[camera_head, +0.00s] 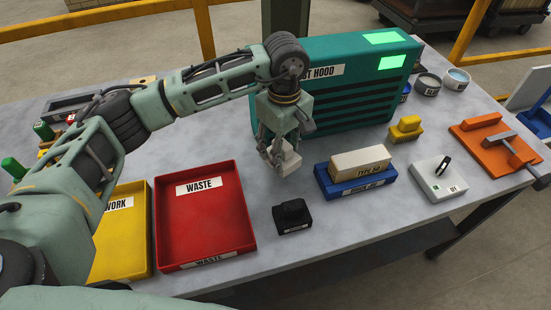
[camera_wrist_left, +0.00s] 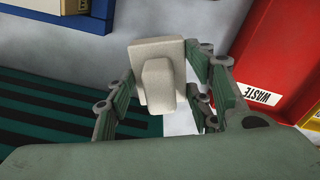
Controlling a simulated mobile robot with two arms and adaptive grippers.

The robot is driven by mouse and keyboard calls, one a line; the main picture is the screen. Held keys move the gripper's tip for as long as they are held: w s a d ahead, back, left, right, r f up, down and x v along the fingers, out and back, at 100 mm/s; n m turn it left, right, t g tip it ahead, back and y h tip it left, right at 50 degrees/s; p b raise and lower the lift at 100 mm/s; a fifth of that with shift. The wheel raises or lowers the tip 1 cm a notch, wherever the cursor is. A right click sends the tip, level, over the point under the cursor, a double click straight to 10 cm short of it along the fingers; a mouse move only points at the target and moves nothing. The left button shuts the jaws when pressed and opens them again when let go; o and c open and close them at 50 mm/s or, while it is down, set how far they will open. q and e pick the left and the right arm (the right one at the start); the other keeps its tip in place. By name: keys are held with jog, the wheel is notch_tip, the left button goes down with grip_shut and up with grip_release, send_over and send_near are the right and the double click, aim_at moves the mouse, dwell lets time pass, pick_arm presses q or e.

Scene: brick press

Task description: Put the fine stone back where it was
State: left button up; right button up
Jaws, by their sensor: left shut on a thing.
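A pale cream block with a raised grip (camera_head: 289,161) is between the fingers of my left gripper (camera_head: 278,148), in front of the green hood. In the left wrist view the same block (camera_wrist_left: 157,84) sits between both fingers, its grip toward the camera. No label shows on it, so I cannot tell its grade. Whether it touches the table is unclear. A black block with a grip (camera_head: 292,214) stands on the table nearer the front. A yellow block with a grip (camera_head: 405,129) stands right of the hood. My right gripper is not in view.
The red WASTE tray (camera_head: 203,164) and yellow tray (camera_head: 122,273) lie left. A blue dock (camera_head: 345,190) with a beige TYPE brick (camera_head: 359,163) stands right of the held block. The green hood (camera_head: 330,88) is behind. Bare table lies around the black block.

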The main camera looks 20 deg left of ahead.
pick_arm(q)
jog(key=shift+s+a+f, duration=0.45)
jog(key=shift+s+a, duration=0.05)
jog(key=shift+a, duration=0.15)
jog(key=shift+f, duration=0.2)
notch_tip(320, 180, down, 3)
jog(key=shift+f+p, duration=0.1)
jog(key=shift+p, duration=0.85)
jog(key=shift+f, duration=0.3)
jog(key=shift+f, duration=0.1)
jog(key=shift+f+b, duration=0.1)
jog(key=shift+b, duration=0.25)
jog(key=o, duration=1.1)
